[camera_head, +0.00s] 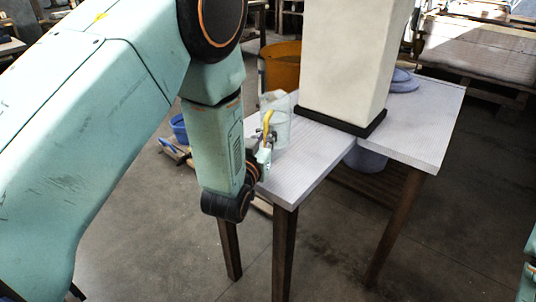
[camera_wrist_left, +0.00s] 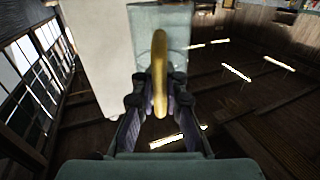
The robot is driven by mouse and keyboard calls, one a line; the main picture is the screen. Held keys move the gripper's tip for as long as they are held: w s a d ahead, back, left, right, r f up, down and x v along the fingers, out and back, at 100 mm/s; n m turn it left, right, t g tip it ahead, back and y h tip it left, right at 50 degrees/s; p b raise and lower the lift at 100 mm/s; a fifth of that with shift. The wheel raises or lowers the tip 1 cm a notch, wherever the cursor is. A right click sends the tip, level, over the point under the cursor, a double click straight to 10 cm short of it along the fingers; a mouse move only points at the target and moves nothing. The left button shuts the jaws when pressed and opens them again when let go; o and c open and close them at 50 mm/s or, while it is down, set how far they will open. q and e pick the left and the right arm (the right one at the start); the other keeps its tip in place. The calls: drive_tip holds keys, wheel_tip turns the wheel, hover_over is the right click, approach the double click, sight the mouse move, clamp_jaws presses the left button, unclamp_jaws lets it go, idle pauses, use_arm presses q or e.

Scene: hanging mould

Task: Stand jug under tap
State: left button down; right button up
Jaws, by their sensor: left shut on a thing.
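A clear, pale jug (camera_head: 281,105) with a yellow handle (camera_head: 268,119) is upright at the left end of the grey table in the head view. My left gripper (camera_head: 264,146) is shut on the handle; its lower part is partly hidden by my arm. In the left wrist view, the yellow handle (camera_wrist_left: 159,60) stands between the two dark fingers (camera_wrist_left: 158,95), with the pale jug body (camera_wrist_left: 172,28) behind it. I cannot tell whether the jug's base touches the table. No tap can be made out. My right gripper is out of view.
A tall white block (camera_head: 348,55) with a dark base stands on the table (camera_head: 425,125), just right of the jug. Blue round items (camera_head: 403,82) lie behind it. An orange bin (camera_head: 283,68) stands behind. The right tabletop is clear.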

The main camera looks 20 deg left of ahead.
use_arm(q)
wheel_tip(320, 180, down, 4)
drive_tip(key=shift+s+f+b, duration=0.15)
drive_tip(key=shift+b, duration=0.55)
drive_tip(key=shift+f, duration=0.15)
drive_tip(key=c, duration=1.5)
unclamp_jaws()
drive_tip(key=shift+f, duration=0.15)
drive_tip(key=shift+c, duration=0.2)
drive_tip(key=shift+o, duration=0.7)
drive_tip(key=shift+r, duration=0.2)
